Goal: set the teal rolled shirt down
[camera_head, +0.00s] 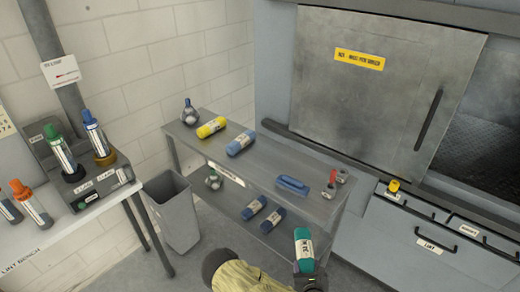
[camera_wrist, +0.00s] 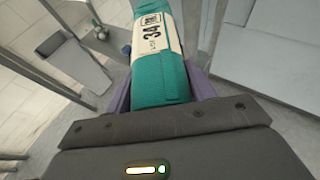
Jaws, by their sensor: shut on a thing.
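The teal rolled shirt (camera_head: 304,250) has a white label band and is held up in front of the metal shelf unit, near its right front leg. My gripper (camera_head: 308,274) is shut on its lower end in the head view. In the wrist view the teal rolled shirt (camera_wrist: 158,62) stands between the two purple fingers of my gripper (camera_wrist: 160,92), with the number 34 on its label. The metal shelf unit (camera_head: 262,172) has an upper top and a lower shelf.
A yellow roll (camera_head: 212,127), a blue roll (camera_head: 241,143) and a blue object (camera_head: 292,185) lie on the upper top. Two dark blue rolls (camera_head: 254,208) lie on the lower shelf. A grey bin (camera_head: 173,212) stands left. A steel washer (camera_head: 385,75) rises behind right. The upper top is bare mid-length.

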